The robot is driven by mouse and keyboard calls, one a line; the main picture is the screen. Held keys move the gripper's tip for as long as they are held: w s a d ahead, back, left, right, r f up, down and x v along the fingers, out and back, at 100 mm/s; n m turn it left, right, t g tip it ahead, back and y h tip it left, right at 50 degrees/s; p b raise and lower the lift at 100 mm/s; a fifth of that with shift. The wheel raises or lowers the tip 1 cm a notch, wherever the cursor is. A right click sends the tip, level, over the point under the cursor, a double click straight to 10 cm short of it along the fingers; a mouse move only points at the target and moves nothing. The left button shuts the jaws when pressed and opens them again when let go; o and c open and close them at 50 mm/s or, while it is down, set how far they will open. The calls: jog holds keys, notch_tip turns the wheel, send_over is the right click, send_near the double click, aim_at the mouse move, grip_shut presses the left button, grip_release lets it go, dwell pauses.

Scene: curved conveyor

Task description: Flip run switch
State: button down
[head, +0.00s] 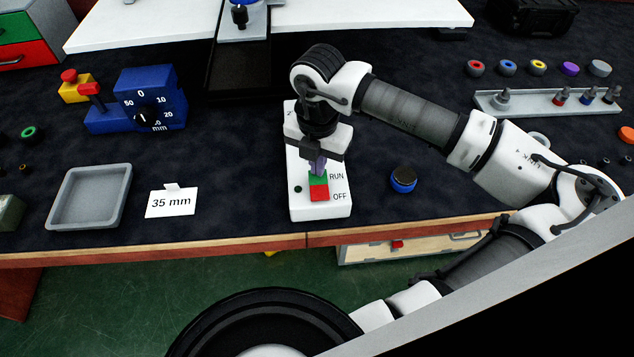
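The run switch is a rocker on a white box (328,211), with a green upper part (318,180) beside the label RUN and a red lower part (319,193) beside the label OFF. The box stands near the front edge of the table. My gripper (317,172) points down over the switch, with its tips at or just above the green part. I cannot tell whether they touch it. The fingers look close together, but their gap is too small to make out. My gripper and wrist hide the upper part of the box.
A 35 mm card (171,202) and an empty grey tray (91,196) lie to the left. A blue dial gauge (150,98) is behind them. A grey rack (546,103) with several pegs stands at the right.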

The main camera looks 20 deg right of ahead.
jog(key=shift+f+b, duration=0.4)
jog(key=shift+r+p, duration=1.3)
jog(key=shift+r, duration=2.25)
